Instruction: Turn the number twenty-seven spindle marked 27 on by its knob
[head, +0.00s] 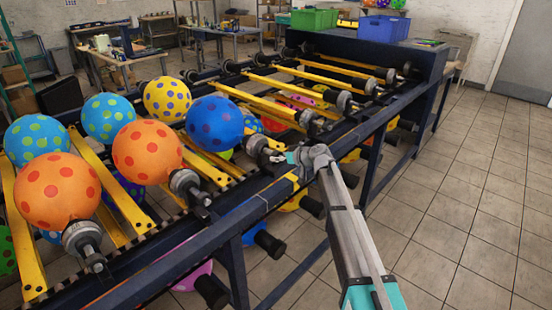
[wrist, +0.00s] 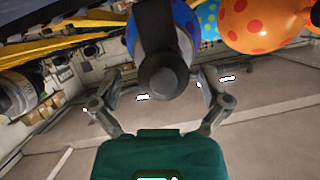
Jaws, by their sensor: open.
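A dark spindle with a round knob (wrist: 163,75) fills the upper middle of the wrist view, with a blue balloon (wrist: 186,18) behind it. In the head view this appears to be the spindle (head: 262,146) at the blue spotted balloon (head: 215,123). My gripper (head: 279,157) is at its outer end. In the wrist view my gripper (wrist: 158,88) is open, with one finger on each side of the knob. I cannot tell whether the fingers touch it. No number 27 is readable on it.
Other spindles (head: 188,186) line the dark rack's near rail (head: 215,235), some with balloons such as an orange one (head: 147,152). A neighbouring spindle (wrist: 22,92) shows at left in the wrist view. Tiled floor (head: 455,215) is clear at right.

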